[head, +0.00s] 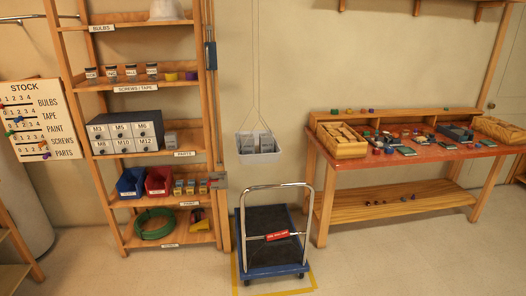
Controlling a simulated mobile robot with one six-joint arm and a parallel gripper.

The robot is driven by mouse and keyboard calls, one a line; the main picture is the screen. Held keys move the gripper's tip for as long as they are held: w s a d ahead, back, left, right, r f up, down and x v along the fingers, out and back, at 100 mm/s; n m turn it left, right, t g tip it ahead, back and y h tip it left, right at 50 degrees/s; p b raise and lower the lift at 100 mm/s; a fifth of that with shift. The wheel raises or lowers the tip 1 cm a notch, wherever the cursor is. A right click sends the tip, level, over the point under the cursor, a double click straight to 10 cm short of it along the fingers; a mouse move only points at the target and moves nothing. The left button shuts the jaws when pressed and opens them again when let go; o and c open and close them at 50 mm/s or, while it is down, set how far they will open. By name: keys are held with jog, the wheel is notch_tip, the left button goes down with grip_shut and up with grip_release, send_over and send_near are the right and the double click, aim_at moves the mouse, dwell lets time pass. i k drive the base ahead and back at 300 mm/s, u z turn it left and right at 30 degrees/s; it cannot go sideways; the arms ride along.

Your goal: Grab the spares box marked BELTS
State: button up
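No box with a readable BELTS mark shows in the head view. Several small yellow-and-grey boxes (190,187) stand in a row on the shelf right of the red bin (159,181); their lettering is too small to read. A hanging grey tray (259,157) holds grey box-like items, also without readable marks. My gripper is not in view.
A wooden shelf unit (100,180) also holds a blue bin (130,183), grey drawers (125,131), jars and a green coil (154,223). A blue trolley (272,268) stands below the tray. A cluttered workbench (430,154) is at right. Floor right of the trolley is clear.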

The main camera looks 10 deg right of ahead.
aim_at(266, 144)
jog(key=z, duration=0.45)
jog(key=k, duration=0.25)
jog(key=u, duration=1.5)
jog(key=i, duration=0.9)
